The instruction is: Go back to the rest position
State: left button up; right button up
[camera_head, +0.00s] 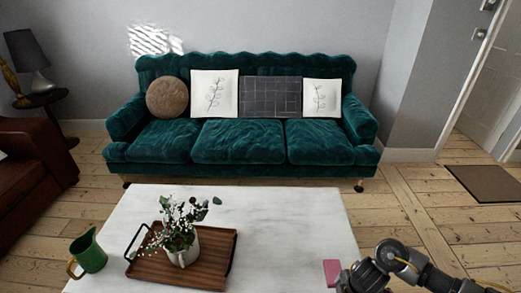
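My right arm (405,262) comes in from the lower right, bent, with its wrist end low over the right edge of the white table (290,215). Its fingers are hidden or cut off by the bottom edge of the view. A small pink block-like thing (331,271) shows just left of that wrist end. I cannot tell whether it is held or stands on the table. My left arm and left gripper are not in view.
A wooden tray (222,262) bears a white potted plant (183,248). A green jug (88,253) stands left of it. A green sofa (240,140) stands behind the table. A brown armchair (35,170) is at left. Bare floor (425,220) lies open at right.

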jog(key=s+a+r+m+t+y, duration=0.1)
jog(key=a+r+m+t, duration=0.1)
jog(key=a, duration=0.5)
jog(key=s+a+r+m+t+y, duration=0.1)
jog(key=a+r+m+t, duration=0.15)
jog(key=a, duration=0.45)
jog(key=s+d+r+m+g+h, duration=0.1)
jog(key=s+d+r+m, duration=0.1)
jog(key=s+d+m, duration=0.4)
jog(key=s+d+r+m+g+h, duration=0.1)
jog(key=s+d+r+m+h, duration=0.2)
jog(key=s, duration=0.5)
notch_tip(320, 180, down, 25)
jog(key=m+g+y, duration=0.1)
jog(key=s+d+f+g, duration=0.1)
jog(key=s+d+f, duration=0.1)
jog(key=s+f, duration=0.6)
jog(key=s+d+f, duration=0.2)
jog(key=s+f, duration=0.7)
jog(key=shift+d+g, duration=0.35)
